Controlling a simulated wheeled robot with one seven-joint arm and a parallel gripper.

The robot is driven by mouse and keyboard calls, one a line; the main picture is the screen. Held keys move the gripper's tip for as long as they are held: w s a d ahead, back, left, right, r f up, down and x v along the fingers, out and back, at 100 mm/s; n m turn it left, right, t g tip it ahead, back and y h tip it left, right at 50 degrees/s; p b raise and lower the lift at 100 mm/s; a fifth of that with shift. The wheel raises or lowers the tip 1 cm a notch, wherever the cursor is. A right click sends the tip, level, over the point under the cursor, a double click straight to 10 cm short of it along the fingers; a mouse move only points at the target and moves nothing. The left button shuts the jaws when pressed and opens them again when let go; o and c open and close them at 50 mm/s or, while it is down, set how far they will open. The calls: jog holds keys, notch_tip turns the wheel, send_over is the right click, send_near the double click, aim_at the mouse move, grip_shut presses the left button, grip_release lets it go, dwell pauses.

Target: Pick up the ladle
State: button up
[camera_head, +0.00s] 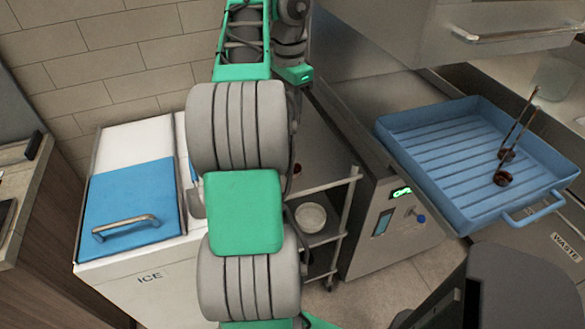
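Two dark brown ladles with long thin handles are in the blue ribbed tray (397,147) at the right. The nearer ladle (502,178) has its small cup on the tray floor and its handle slanting up to the right. The other ladle (506,155) is just behind it, its handle slanting the same way. I cannot tell which of the two the task means. My arm runs up the middle of the picture, well left of the tray. The fingers of my gripper do not show, so whether it is open or shut is not visible.
A white ice chest (130,285) with a blue lid (130,205) stands at the left. A metal cart (325,185) holds a white bowl (311,217) on a lower shelf. A dark object (525,285) stands at the front right.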

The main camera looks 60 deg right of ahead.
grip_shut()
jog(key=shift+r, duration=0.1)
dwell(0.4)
